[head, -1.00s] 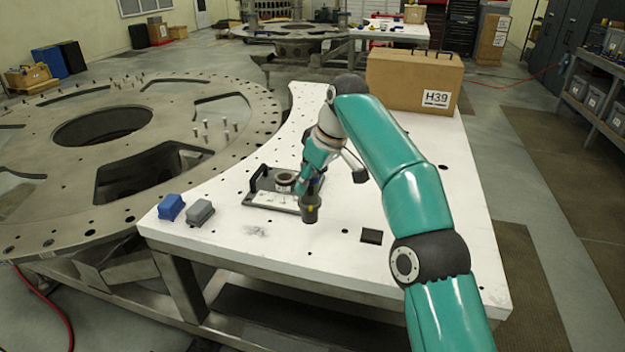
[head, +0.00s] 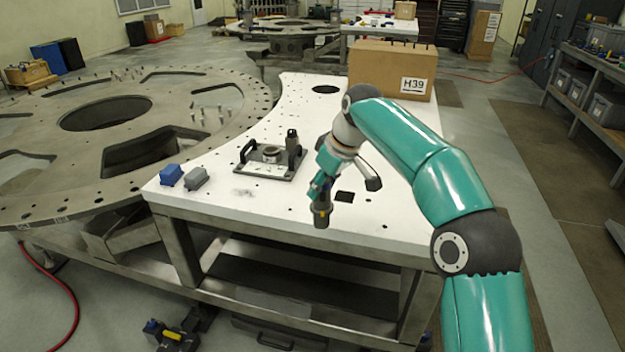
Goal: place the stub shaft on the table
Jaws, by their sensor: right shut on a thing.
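My right gripper (head: 322,190) is shut on a dark, short cylinder with a small yellow mark, which I take to be the stub shaft (head: 321,215). The shaft hangs roughly upright below the fingers, which hide its upper end. In the picture it lies against the white table (head: 255,212) near its front edge; I cannot tell the gap beneath it. My left gripper is not in view.
A blue block (head: 171,175) and a grey block (head: 196,178) sit at the table's left front. A cardboard box marked H39 (head: 385,72) stands at the back. The large metal turret plate (head: 60,185) borders the table's left. Bare tabletop lies between fixture and front edge.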

